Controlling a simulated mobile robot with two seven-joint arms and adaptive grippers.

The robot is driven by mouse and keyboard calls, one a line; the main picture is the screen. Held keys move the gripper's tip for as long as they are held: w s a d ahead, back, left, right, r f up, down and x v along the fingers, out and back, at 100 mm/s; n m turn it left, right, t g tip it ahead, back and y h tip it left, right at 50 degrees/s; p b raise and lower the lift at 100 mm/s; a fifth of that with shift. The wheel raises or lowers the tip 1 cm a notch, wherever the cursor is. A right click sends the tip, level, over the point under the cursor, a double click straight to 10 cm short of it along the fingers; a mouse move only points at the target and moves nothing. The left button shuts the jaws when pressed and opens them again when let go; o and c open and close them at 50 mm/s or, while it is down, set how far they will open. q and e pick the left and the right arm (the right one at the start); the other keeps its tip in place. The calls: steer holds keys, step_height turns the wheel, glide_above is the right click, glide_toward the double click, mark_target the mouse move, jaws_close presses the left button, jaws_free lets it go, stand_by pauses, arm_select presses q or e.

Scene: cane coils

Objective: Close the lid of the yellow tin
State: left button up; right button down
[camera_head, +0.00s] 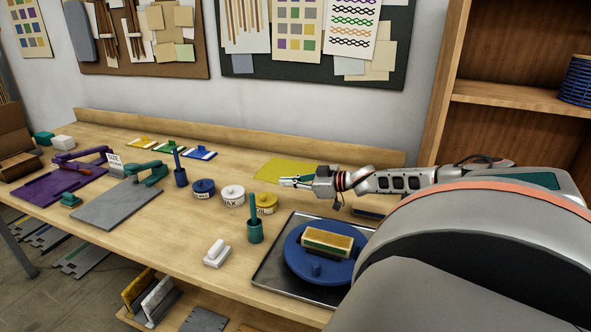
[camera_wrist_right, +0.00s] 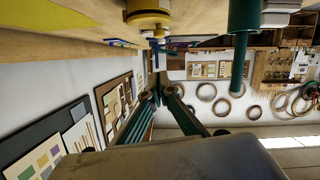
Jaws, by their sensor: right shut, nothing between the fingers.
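The yellow tin (camera_head: 266,205) stands on the workbench beside the white tin, with a label on its front. Its yellow lid with a small knob is on top; I cannot tell if it is fully seated. In the right wrist view, the tin (camera_wrist_right: 148,14) shows upside down at the top edge, cut off by the frame. My right gripper (camera_head: 287,182) reaches in from the right, shut and empty, slightly beyond and above the tin, apart from it. Its fingers (camera_wrist_right: 158,90) also show in the right wrist view. My left gripper is not in view.
A white tin (camera_head: 232,196) and a blue tin (camera_head: 203,189) stand left of the yellow one. A green upright-handled tool (camera_head: 255,231) stands close in front. A tray (camera_head: 268,266) with a blue disc (camera_head: 300,259) lies to the right. A yellow sheet (camera_head: 275,168) lies behind.

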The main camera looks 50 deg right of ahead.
steer(key=shift+v, duration=1.4)
